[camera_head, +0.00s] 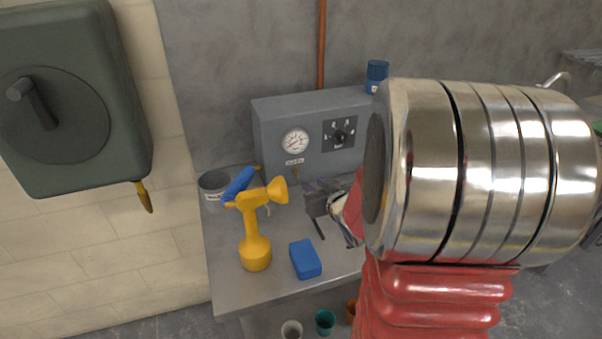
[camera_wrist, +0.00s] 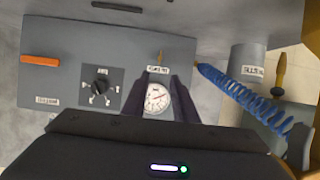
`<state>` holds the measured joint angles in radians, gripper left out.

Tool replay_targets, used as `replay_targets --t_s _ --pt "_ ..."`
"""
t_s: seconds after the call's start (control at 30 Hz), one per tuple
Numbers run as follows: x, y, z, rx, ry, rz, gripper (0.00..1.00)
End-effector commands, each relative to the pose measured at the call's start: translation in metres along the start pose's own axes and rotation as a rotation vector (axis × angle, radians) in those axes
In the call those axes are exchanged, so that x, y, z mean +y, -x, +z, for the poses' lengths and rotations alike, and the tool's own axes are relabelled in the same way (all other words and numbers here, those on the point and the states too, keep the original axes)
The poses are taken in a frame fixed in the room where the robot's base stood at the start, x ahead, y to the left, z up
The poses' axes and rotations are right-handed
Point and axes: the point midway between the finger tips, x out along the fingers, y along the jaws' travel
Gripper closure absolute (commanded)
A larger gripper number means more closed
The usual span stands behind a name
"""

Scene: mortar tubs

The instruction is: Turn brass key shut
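A small brass key (camera_wrist: 160,58) shows on the grey panel box (camera_wrist: 70,35) in the wrist view, beside a white label and the round gauge. It looks narrow and lies roughly up and down in that picture. In the head view it is a tiny brass spot (camera_head: 295,173) under the gauge's label. My gripper (camera_wrist: 160,80) has its two dark fingers apart with nothing between them. Its fingertips overlap the gauge and label in the wrist view and point toward the key. I cannot tell the remaining distance. In the head view my gripper (camera_head: 319,198) is partly hidden by my arm.
The gauge (camera_head: 295,141) and a black dial (camera_head: 340,132) are on the panel. A blue coiled hose (camera_wrist: 240,95) runs right of my fingers.

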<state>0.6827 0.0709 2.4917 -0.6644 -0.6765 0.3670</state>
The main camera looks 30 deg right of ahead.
Motion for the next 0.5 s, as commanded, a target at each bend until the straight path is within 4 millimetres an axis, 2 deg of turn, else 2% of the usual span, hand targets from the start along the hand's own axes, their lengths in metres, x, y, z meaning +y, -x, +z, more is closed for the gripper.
replay_targets --t_s 0.5 --pt "0.0001 -0.0056 -0.0003 0.0 -0.008 0.001 0.74"
